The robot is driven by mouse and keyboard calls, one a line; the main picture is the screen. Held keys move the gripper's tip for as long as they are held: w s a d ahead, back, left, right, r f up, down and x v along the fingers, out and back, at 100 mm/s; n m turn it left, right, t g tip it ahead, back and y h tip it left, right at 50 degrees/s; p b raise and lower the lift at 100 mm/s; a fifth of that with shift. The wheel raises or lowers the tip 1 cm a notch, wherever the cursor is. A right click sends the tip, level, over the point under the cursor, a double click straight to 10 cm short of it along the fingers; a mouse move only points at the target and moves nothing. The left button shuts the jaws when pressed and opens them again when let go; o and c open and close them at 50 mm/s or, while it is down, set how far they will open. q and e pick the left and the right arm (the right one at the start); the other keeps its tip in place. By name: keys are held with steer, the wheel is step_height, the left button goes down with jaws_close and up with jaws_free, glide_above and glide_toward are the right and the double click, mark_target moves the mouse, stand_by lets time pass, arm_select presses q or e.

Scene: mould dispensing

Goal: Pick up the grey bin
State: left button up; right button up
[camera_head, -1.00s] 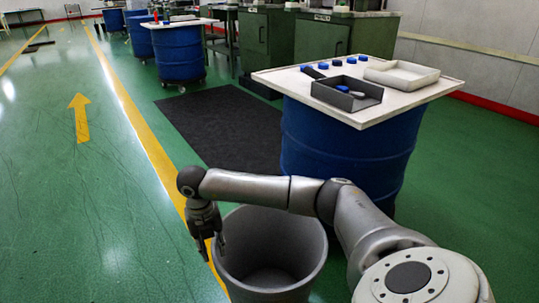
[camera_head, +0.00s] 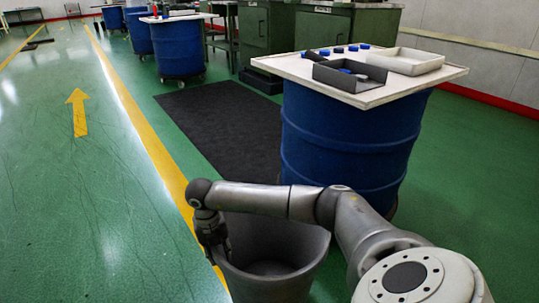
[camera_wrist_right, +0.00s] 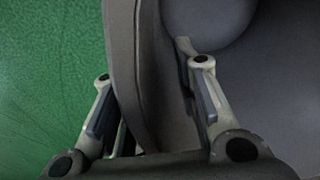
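The grey bin (camera_head: 268,287) stands upright on the green floor at the bottom of the head view, with my right arm crossing above its far side. It is round, deep and open, and its inside looks empty. My right gripper (camera_head: 221,258) points down at the left part of the bin's rim. In the right wrist view the fingers of the right gripper (camera_wrist_right: 152,95) are spread, one outside the bin's wall (camera_wrist_right: 150,75) and one inside it. Gaps seem to show between the fingers and the wall. My left gripper is not in view.
A blue drum (camera_head: 350,145) with a white top (camera_head: 455,72) stands just behind the bin, carrying a dark tray (camera_head: 345,77), a light tray (camera_head: 410,60) and small blue pieces. A black mat (camera_head: 215,125) lies beyond. The floor to the left is clear.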

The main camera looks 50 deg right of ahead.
steer(key=shift+f, duration=0.45)
stand_by(0.5)
jaws_close()
stand_by(0.5)
steer(key=shift+r, duration=0.15)
